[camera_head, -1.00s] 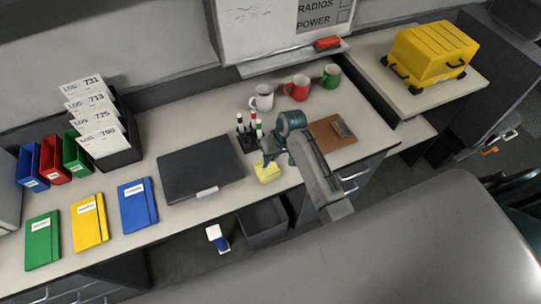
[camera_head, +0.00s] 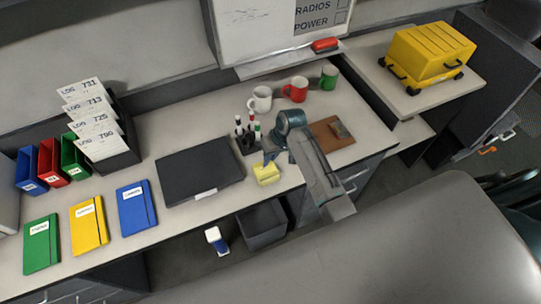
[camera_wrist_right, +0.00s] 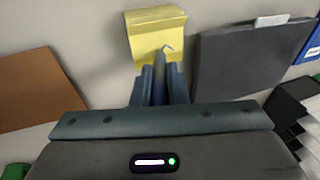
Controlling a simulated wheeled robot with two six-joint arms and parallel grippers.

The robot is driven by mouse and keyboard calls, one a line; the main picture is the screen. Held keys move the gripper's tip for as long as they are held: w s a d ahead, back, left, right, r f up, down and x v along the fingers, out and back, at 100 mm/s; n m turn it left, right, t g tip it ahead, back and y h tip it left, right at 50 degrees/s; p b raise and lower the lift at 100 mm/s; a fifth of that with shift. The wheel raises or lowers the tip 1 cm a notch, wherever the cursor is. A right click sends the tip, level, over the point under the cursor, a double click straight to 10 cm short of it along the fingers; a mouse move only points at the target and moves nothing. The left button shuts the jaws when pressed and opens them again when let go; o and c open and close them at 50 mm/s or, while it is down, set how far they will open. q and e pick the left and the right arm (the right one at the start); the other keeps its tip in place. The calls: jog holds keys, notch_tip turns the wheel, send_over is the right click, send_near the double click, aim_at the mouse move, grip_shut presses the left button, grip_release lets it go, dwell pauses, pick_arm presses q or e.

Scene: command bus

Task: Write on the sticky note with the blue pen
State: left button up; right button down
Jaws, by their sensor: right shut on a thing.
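A yellow sticky note pad (camera_head: 266,175) lies on the desk in front of the pen holder. It also shows at the top of the right wrist view (camera_wrist_right: 158,38). My right gripper (camera_head: 271,154) is just behind the pad, pointing down at the desk. In the right wrist view, my right gripper (camera_wrist_right: 159,84) is shut on a slim blue pen (camera_wrist_right: 159,66). The pen's upper end reaches the pad's lower edge in that picture; I cannot tell whether it touches. A small pale curved mark or tip shows there. My left gripper is not in view.
A black pen holder (camera_head: 247,144) with several markers stands close behind the gripper. A closed dark laptop (camera_head: 200,170) lies left of the pad, a brown clipboard (camera_head: 325,136) to the right. Mugs (camera_head: 295,90) stand behind. The desk's front edge is close to the pad.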

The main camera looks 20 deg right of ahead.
jog(key=shift+s+d, duration=0.4)
jog(key=shift+d, duration=0.25)
dwell(0.8)
jog(key=shift+w+d, duration=0.5)
jog(key=shift+d, duration=0.1)
dwell(0.8)
notch_tip(320, 180, up, 7)
jog(key=shift+f, duration=0.2)
dwell(0.8)
dwell(0.4)
